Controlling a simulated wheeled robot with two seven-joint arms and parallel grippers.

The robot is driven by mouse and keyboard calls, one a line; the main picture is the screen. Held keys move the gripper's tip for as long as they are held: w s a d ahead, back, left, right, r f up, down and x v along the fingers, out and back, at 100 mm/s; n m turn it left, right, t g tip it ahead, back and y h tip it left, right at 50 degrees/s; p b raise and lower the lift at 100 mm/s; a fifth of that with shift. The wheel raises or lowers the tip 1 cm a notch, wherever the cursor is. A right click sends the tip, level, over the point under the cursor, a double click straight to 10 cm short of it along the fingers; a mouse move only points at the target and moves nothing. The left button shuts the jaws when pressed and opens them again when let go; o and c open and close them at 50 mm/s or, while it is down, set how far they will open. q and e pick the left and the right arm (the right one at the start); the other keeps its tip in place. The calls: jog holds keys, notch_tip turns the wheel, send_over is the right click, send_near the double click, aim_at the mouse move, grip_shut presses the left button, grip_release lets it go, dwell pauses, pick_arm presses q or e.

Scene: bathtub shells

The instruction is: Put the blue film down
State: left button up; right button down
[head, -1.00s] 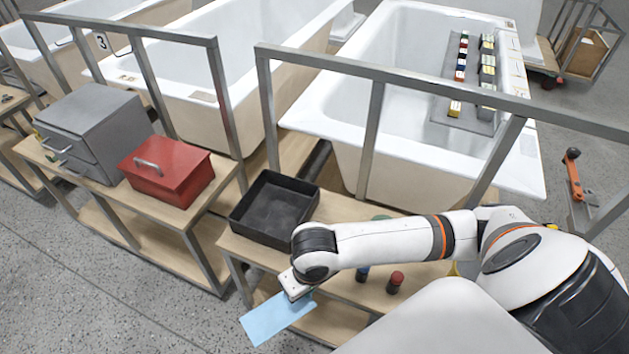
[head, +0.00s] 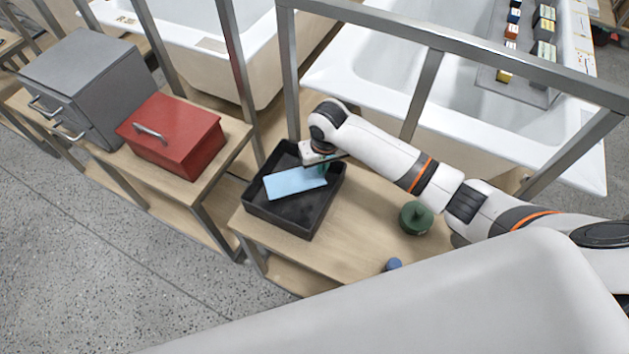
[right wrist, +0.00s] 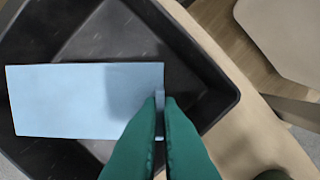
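The blue film (head: 295,182) is a flat light-blue sheet over the black tray (head: 318,222), within its rim. In the right wrist view the film (right wrist: 75,100) covers much of the tray's floor (right wrist: 115,35); I cannot tell whether it touches the floor. My right gripper (head: 325,168) is at the tray's back right part. Its green fingers (right wrist: 160,98) are close together, with the film's right edge pinched between the tips. My left gripper is not in view.
The tray stands on a wooden bench (head: 365,215). A green round object (head: 416,217) and a blue-topped item (head: 393,265) are to its right. A red box (head: 175,135) and a grey drawer cabinet (head: 90,85) stand left. A metal rail (head: 460,45) runs behind, before a white bathtub (head: 455,120).

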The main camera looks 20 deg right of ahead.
aim_at(322, 178)
jog(key=shift+w+f, duration=0.1)
jog(key=shift+f, duration=2.8)
jog(key=shift+f, duration=0.15)
jog(key=c, duration=1.6)
grip_release()
jog(key=r, duration=0.4)
jog(key=s+r, duration=0.1)
jog(key=r, duration=0.7)
jog(key=shift+s+r+p, duration=0.15)
jog(key=shift+s+p, duration=0.1)
jog(key=shift+p, duration=0.05)
